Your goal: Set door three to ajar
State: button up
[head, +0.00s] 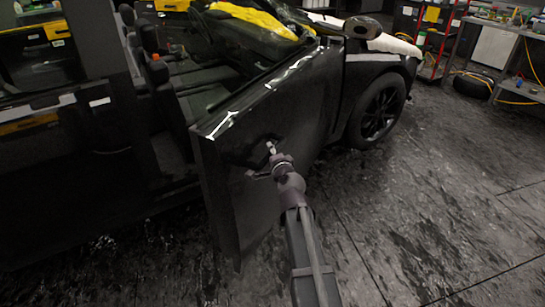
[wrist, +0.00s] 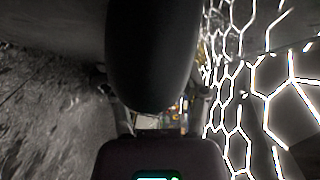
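A black car door (head: 262,135) stands swung out from the side of the black car, its inside edge and the cabin opening showing. No number shows on it, so I cannot tell whether it is door three. My gripper (head: 262,160) is at the door's outer face, by a dark handle area (head: 268,142). Its fingers look spread apart. In the wrist view a dark rounded shape (wrist: 152,55), perhaps the handle, fills the middle in front of my gripper (wrist: 165,112), with a finger to each side. Whether the fingers touch it is hidden.
The car's front wheel (head: 378,112) and mirror (head: 362,28) are beyond the door. Seats (head: 165,75) show inside the cabin. A red rack (head: 437,40), a loose tyre (head: 473,85) and a workbench stand at the back right. The dark floor (head: 440,190) at right is clear.

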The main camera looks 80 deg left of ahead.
jog(key=shift+w, duration=0.15)
jog(key=shift+s, duration=0.2)
dwell(0.4)
